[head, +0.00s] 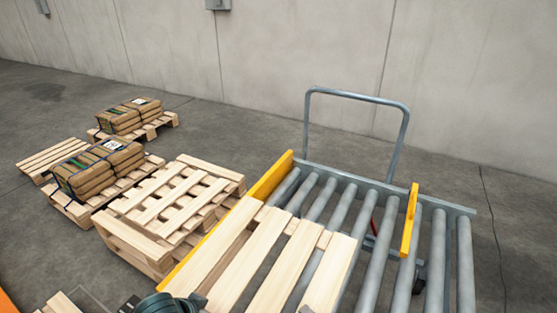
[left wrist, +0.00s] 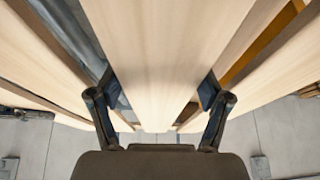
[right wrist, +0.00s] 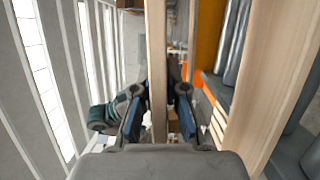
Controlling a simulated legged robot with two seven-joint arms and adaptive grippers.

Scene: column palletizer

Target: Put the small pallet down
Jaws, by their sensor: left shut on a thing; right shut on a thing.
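The small pallet (head: 262,265), made of pale wooden slats, is at the bottom centre of the head view, over the left part of the roller conveyor. Its near end is cut off by the picture edge, and I cannot tell whether it touches the rollers. My left gripper (left wrist: 157,110) has its fingers on either side of a wide slat (left wrist: 160,50) and is shut on the pallet. My right gripper (right wrist: 160,118) is shut on a narrow board (right wrist: 156,60) of the pallet, seen between its fingers in the right wrist view.
The roller conveyor (head: 376,220) has a yellow rail (head: 270,178) at left and a yellow stop (head: 410,220). A metal hoop handle (head: 355,93) stands behind it. Stacked pallets (head: 178,195) stand to the left, with bagged loads (head: 100,168) on pallets beyond. Bare rollers lie to the right.

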